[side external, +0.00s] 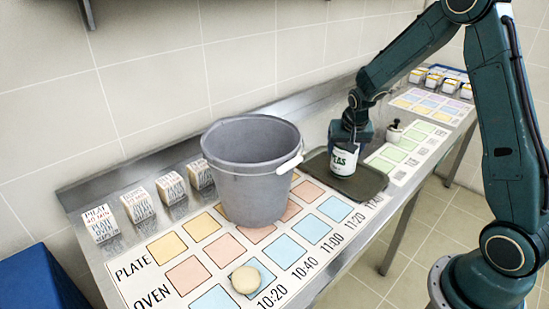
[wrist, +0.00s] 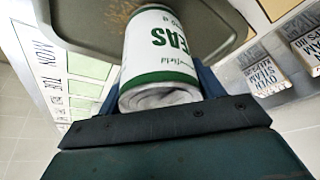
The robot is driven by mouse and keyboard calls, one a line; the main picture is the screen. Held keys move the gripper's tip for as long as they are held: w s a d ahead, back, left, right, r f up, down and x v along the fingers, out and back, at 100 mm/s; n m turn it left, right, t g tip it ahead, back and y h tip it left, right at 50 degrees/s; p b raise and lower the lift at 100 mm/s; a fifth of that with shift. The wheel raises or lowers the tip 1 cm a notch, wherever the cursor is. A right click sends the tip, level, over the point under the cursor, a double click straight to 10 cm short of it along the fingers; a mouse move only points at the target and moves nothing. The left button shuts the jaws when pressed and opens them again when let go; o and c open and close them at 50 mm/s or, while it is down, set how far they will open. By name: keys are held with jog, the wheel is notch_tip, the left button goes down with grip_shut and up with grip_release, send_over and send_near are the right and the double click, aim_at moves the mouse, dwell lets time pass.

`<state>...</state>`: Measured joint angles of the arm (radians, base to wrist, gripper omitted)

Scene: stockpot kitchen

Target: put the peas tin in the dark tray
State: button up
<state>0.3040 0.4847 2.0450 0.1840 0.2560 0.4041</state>
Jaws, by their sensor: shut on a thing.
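The peas tin (side external: 343,160) is white with green lettering and a green band. In the side view it is upright at the dark tray (side external: 365,186), within the tray's outline. My gripper (side external: 349,138) points down and is shut on the tin's upper part. In the wrist view the tin (wrist: 160,60) fills the middle, with the tray (wrist: 75,22) behind it. My gripper (wrist: 160,100) closes around the tin's near end. Whether the tin's base touches the tray floor I cannot tell.
A large grey bucket (side external: 250,180) stands left of the tray. A small dark-topped jar (side external: 393,132) is close behind the tray on the right. Several label blocks (side external: 137,206) line the wall. A round bun-like item (side external: 245,280) lies on the front chart.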

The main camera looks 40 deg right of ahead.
jog(key=shift+f, duration=0.1)
jog(key=o, duration=1.3)
jog(key=v, duration=1.2)
